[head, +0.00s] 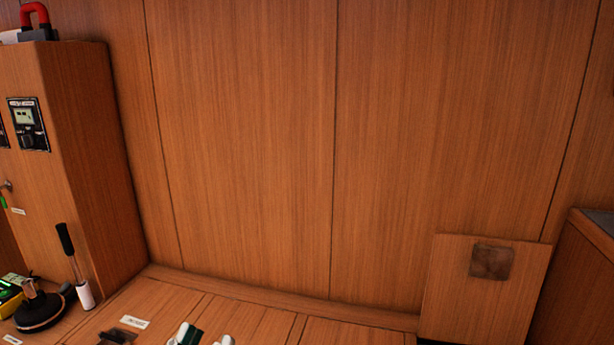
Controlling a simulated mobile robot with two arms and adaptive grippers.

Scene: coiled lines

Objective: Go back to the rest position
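Two pale rounded tips with a dark green piece beside one of them poke in at the bottom edge of the head view. They look like the tip of my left gripper (204,338), but most of it is cut off by the frame. Whether it is open, shut or holding anything is not clear. My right gripper is not in view.
A tall wooden cabinet (95,150) with a small display panel (28,124) stands at left. By its foot are a round black-based fitting (40,310) and an upright black-handled tool (66,240). A wooden panel (455,300) stands at lower right. The wooden wall (300,140) is bare.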

